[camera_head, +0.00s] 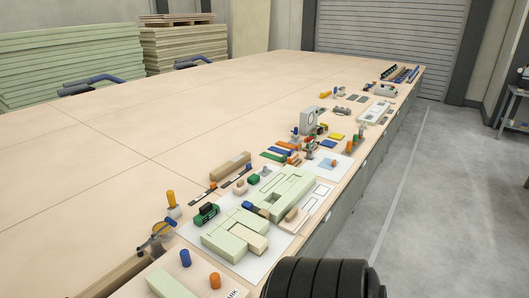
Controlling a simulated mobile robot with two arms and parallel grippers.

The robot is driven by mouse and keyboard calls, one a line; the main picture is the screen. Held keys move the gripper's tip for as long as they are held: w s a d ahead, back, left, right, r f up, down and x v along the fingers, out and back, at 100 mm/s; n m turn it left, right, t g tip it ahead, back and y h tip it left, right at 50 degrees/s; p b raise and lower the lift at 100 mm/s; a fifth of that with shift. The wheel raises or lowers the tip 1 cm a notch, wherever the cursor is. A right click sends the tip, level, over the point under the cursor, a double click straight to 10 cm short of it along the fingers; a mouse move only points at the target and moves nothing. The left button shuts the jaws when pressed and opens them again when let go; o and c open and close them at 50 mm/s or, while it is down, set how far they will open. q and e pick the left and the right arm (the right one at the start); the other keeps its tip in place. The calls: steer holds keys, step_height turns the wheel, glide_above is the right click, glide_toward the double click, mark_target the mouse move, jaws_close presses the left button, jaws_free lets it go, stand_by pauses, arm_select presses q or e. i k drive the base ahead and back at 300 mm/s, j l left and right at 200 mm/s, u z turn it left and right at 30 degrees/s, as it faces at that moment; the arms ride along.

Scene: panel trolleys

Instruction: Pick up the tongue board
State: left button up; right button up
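Pale green board pieces lie on a white sheet (275,259) near the front edge of the long table. One notched green board (291,188) lies at the back of the sheet. Another green board (222,240) lies nearer, with a beige block (250,240) at its right side. A further green piece (170,284) lies at the bottom left. I cannot tell for certain which of these is the tongue board. Neither of my grippers is in view.
The wide wooden table (130,160) is mostly bare at left. A green clamp-like tool (207,213), a wooden block (230,166), blue (185,258) and orange (215,281) cylinders stand near the boards. Several tools line the right edge. Grey floor (430,200) is clear at right.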

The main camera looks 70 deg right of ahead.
mark_target(296, 217)
steer(key=z, duration=2.55)
steer(key=i+u, duration=0.1)
steer(key=u, duration=0.35)
steer(key=l+u, duration=0.15)
steer(key=u, duration=0.3)
steer(key=i+l+u, duration=0.1)
steer(key=u, duration=0.4)
steer(key=i+l+u, duration=0.1)
steer(key=l+u, duration=0.3)
steer(key=l, duration=0.55)
steer(key=l+u, duration=0.4)
steer(key=l, duration=0.5)
steer(key=k+l+u, duration=0.15)
steer(key=l+u, duration=0.25)
steer(key=l, duration=0.55)
